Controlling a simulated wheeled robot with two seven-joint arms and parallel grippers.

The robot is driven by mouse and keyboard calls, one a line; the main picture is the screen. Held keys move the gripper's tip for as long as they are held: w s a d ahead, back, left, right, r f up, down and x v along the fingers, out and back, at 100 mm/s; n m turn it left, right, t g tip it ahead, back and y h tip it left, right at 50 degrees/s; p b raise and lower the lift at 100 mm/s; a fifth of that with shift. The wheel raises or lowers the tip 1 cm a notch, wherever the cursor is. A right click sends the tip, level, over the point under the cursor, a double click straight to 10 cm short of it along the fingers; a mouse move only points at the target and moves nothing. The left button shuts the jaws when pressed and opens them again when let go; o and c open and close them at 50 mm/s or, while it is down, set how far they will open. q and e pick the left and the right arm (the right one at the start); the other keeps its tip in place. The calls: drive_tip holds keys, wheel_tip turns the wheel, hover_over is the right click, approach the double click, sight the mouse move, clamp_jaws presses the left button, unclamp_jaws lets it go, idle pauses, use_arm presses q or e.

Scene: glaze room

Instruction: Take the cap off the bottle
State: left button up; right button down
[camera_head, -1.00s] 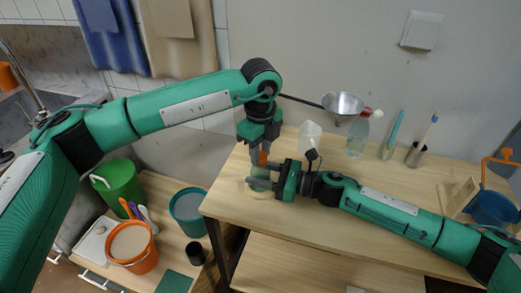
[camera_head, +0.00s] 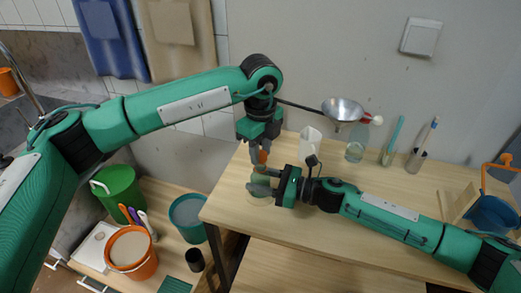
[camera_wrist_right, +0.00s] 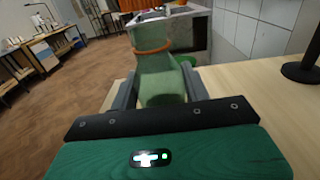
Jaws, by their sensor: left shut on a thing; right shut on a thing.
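A translucent green bottle (camera_wrist_right: 160,78) stands upright between the fingers of my right gripper (camera_wrist_right: 160,92), and an orange band (camera_wrist_right: 152,50) circles its upper part. In the head view the bottle (camera_head: 260,187) is mostly covered by the right gripper (camera_head: 262,181), which is shut on it from the right. My left gripper (camera_head: 262,158) points down above the bottle and is shut on a small orange cap (camera_head: 263,157). The fingers hide most of the cap. I cannot tell whether it still touches the bottle.
On the wooden table (camera_head: 240,220) stand a white jug (camera_head: 310,145), a clear bottle with a red top (camera_head: 355,150) and brush holders (camera_head: 416,160). Buckets (camera_head: 133,262) stand on the lower left shelf.

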use_arm(q)
drive_tip(key=shift+r, duration=2)
use_arm(e)
drive_tip(key=c, duration=0.6)
unclamp_jaws()
